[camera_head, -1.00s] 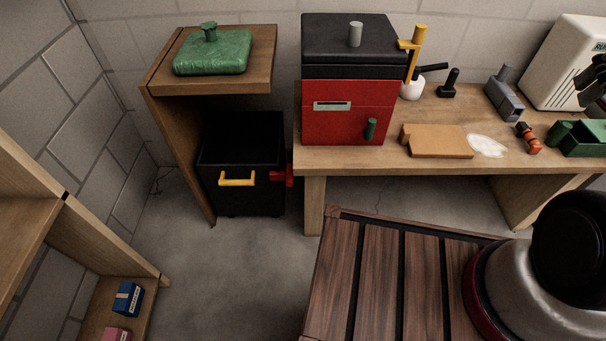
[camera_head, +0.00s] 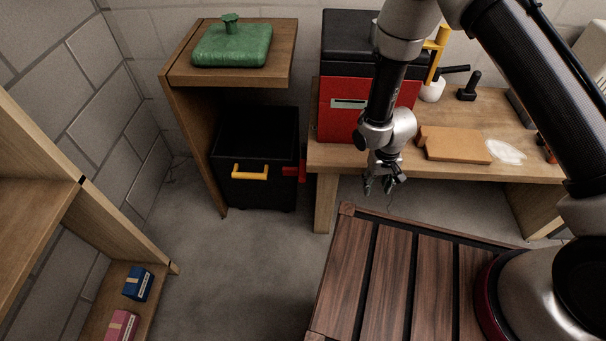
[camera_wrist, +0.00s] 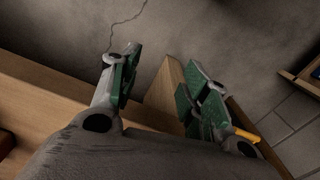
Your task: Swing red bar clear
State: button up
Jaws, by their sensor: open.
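A small red bar (camera_head: 302,171) shows at the right side of the black bin (camera_head: 258,150), beside the workbench leg. Only a short piece of it is visible. The bin is open-topped, stands on the floor under the wooden shelf and has a yellow handle (camera_head: 250,172) on its front. My gripper (camera_head: 378,187) hangs in front of the workbench's front edge, to the right of the red bar and apart from it. In the wrist view my gripper (camera_wrist: 160,80) has its two green-padded fingers spread with nothing between them. I cannot make out the red bar in that view.
The workbench (camera_head: 345,158) carries a red and black box (camera_head: 342,110) and a tan block (camera_head: 455,144). A dark slatted wooden surface (camera_head: 350,270) lies in front. The floor to its left is clear.

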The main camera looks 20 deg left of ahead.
jog(key=s+a+f+t+y, duration=0.15)
jog(key=a+f, duration=0.25)
jog(key=f, duration=0.9)
jog(key=m+t+y, duration=0.7)
jog(key=m+y, duration=0.2)
jog(key=y, duration=0.4)
send_near(302, 174)
jog(key=w+a+f, duration=0.2)
jog(key=a, duration=0.1)
jog(key=x, duration=0.7)
jog(key=shift+w+d+r, duration=0.1)
jog(key=shift+w, duration=0.2)
grip_shut()
